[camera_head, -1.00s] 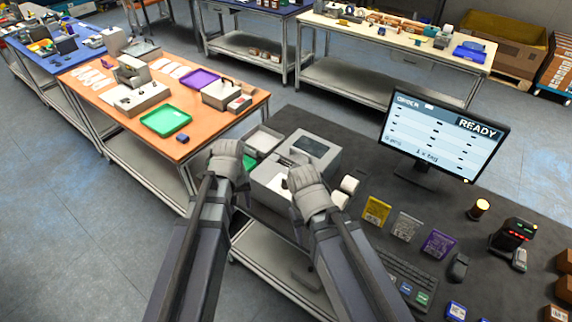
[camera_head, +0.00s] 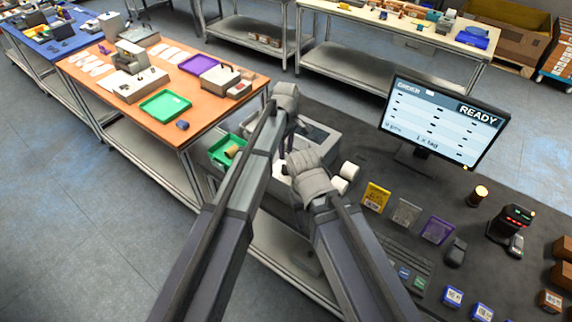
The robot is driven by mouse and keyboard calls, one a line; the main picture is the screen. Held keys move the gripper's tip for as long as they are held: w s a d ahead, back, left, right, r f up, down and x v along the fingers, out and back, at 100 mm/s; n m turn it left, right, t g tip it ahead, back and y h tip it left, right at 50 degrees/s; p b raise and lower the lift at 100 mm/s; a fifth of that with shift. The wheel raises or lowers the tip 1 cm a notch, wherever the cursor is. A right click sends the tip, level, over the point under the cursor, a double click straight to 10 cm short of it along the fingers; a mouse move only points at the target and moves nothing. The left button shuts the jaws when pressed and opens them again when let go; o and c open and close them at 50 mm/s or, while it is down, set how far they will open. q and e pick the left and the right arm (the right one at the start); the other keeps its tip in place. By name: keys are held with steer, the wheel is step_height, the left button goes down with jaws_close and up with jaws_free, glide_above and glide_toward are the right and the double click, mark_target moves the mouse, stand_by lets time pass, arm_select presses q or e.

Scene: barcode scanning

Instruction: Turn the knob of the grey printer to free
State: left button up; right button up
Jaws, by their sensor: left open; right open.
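The grey printer (camera_head: 322,142) stands at the left end of the dark bench, largely covered by my arms. I cannot make out its knob or how it is turned. My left gripper (camera_head: 286,93) is open above the far left part of the printer, its forearm crossing in front of it. My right gripper (camera_head: 305,162) is open at the printer's near right side. I cannot tell whether either gripper touches the printer.
White rolls (camera_head: 346,176) lie right of the printer. A green tray (camera_head: 215,148) with a tan item is on its left. The monitor (camera_head: 440,120) reads READY. Yellow (camera_head: 376,196), grey and purple packets, a keyboard and a scanner (camera_head: 513,222) occupy the bench's right.

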mark_target(286, 166)
arm_select(q)
steer(key=shift+f+b, duration=3.65)
steer(key=shift+f, duration=0.15)
jaws_close()
